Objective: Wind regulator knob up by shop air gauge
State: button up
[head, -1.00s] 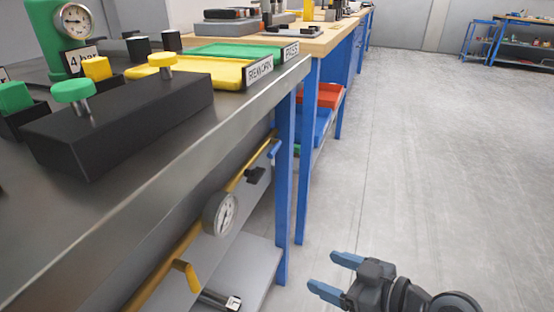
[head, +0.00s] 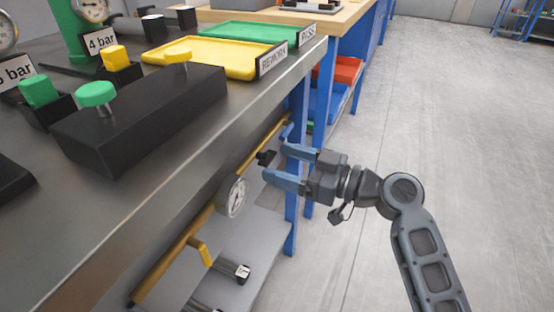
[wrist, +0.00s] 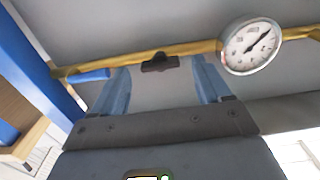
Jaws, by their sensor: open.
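The shop air gauge (head: 237,197) is a round white dial on the yellow pipe (head: 178,250) under the bench's front edge. It also shows at upper right in the wrist view (wrist: 250,47). A small black knob-like fitting (head: 266,157) sits on the pipe beyond the gauge, and in the wrist view (wrist: 160,62) it hangs at the pipe's underside. My gripper (head: 280,164) is open and empty, its blue fingers pointing toward the pipe. In the wrist view the black fitting appears between the fingertips (wrist: 161,70); contact cannot be told.
A blue handle (head: 286,132) and a yellow lever (head: 203,252) are also on the pipe. A blue bench leg (head: 292,220) stands close to my gripper. The metal benchtop (head: 190,140) above holds a black block with green and yellow knobs. The floor at right is clear.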

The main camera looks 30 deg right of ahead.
jog(key=shift+x, duration=1.1)
jog(key=c, duration=1)
